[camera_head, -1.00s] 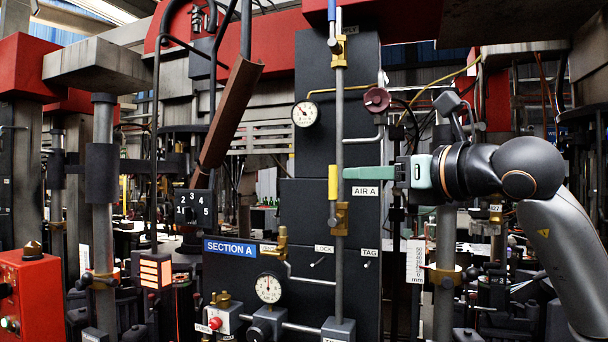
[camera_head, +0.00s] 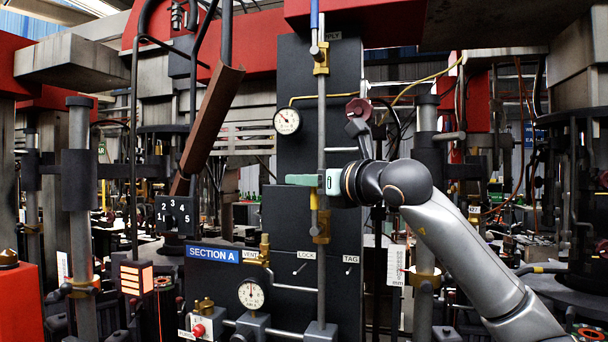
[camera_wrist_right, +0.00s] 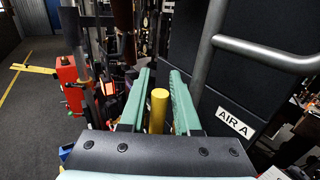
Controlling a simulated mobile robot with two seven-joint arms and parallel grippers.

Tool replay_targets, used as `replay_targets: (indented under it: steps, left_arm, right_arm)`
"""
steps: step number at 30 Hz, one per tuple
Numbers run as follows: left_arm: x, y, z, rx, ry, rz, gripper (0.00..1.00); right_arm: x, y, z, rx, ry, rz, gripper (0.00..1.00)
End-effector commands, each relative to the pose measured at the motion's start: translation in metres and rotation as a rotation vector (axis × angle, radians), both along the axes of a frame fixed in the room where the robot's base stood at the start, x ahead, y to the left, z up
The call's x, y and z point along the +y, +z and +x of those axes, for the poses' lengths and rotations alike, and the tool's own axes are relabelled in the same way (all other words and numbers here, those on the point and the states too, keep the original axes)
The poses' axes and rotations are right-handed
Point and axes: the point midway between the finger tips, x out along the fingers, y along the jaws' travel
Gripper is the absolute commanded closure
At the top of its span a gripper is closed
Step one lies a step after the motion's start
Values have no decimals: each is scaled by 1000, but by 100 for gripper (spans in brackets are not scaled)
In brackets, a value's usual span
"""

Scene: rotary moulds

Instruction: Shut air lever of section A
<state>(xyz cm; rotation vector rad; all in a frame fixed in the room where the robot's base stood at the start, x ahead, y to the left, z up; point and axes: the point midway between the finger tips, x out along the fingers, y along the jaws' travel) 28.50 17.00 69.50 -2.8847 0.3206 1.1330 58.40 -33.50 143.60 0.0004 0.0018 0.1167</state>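The yellow air lever (camera_head: 314,200) stands upright along the grey vertical pipe, above its brass valve (camera_head: 321,227). Its upper part is hidden behind my right gripper (camera_head: 291,179) in the head view. In the right wrist view, the yellow lever (camera_wrist_right: 159,112) stands between the two green fingers of my right gripper (camera_wrist_right: 161,74). Dark gaps show on both sides, so the fingers are open around it. The AIR A label (camera_wrist_right: 234,122) is to the right in the wrist view. The SECTION A sign (camera_head: 213,254) is lower left on the dark panel. My left gripper is out of view.
A blue-handled lever (camera_head: 315,22) is higher on the same pipe. A pressure gauge (camera_head: 287,121) and a dark red handwheel (camera_head: 359,108) flank the pipe. A bent grey pipe (camera_wrist_right: 205,50) runs close to the right finger.

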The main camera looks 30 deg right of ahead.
Motion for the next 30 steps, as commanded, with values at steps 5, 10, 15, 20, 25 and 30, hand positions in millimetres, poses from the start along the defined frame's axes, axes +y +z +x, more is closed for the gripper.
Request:
replay_targets:
  steps: [5,10,15,20,25,30]
  left_arm:
    - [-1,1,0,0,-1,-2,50]
    - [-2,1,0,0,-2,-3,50]
    - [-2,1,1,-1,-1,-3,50]
    - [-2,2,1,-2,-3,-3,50]
    - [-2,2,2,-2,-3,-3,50]
    - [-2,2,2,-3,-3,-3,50]
  right_arm:
    - [1,0,2,-1,1,0,69]
    - [1,0,2,-1,1,0,75]
    - [1,0,2,-1,1,0,94]
    - [0,0,2,-1,1,0,100]
    - [0,0,2,-1,1,0,100]
    - [0,0,2,-1,1,0,100]
